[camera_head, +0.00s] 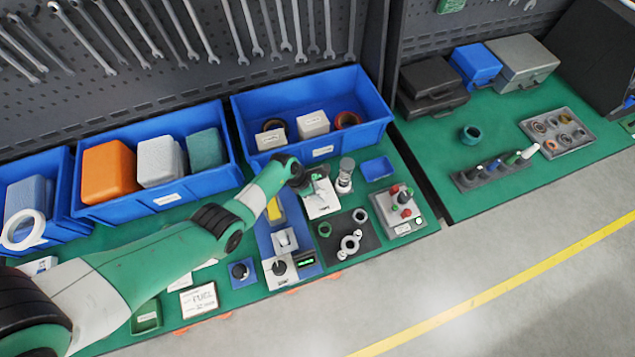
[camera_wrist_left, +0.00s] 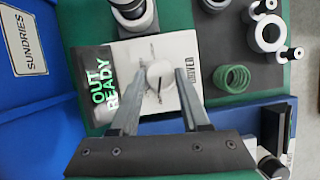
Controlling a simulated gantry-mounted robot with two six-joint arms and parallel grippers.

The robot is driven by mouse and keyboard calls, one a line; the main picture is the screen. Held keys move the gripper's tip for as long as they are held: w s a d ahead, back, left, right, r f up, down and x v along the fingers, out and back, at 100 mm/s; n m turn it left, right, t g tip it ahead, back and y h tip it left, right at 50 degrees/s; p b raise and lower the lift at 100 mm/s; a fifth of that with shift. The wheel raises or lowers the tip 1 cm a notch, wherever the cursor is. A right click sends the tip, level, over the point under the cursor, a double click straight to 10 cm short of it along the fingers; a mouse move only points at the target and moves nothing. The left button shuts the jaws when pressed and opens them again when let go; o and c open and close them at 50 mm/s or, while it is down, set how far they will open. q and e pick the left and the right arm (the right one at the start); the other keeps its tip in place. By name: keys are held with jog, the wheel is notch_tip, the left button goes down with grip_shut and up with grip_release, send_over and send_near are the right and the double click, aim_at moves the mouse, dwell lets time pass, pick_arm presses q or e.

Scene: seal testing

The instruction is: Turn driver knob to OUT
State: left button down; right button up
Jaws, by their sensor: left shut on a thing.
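The white driver unit (camera_head: 322,208) stands on the green bench in the head view, below the tip of my left arm. In the left wrist view the driver unit (camera_wrist_left: 135,52) has a "DRIVER" label and a green display (camera_wrist_left: 104,80) reading "OUT" and "READY". Its round white knob (camera_wrist_left: 160,74) sits between the two fingers of my left gripper (camera_wrist_left: 165,72), which is shut on it. In the head view my left gripper (camera_head: 314,182) partly hides the unit's top. My right gripper is in neither view.
A blue SUNDRIES bin (camera_head: 375,128) stands behind the unit. A chrome-topped cylinder (camera_head: 345,172) is close beside it. A dark mat (camera_head: 362,252) with rings and a green spring (camera_head: 324,229) lies in front. A grey box with coloured knobs (camera_head: 393,220) stands to the right.

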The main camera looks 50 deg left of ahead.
pick_arm(q)
jog(key=shift+n+p, duration=0.35)
jog(key=shift+n, duration=0.15)
jog(key=shift+c, duration=1.9)
grip_release()
jog(key=p+v, duration=0.7)
jog(key=v, duration=0.4)
jog(key=shift+s+d+r+p, duration=0.2)
jog(key=shift+r+p, duration=0.1)
jog(key=shift+p, duration=0.1)
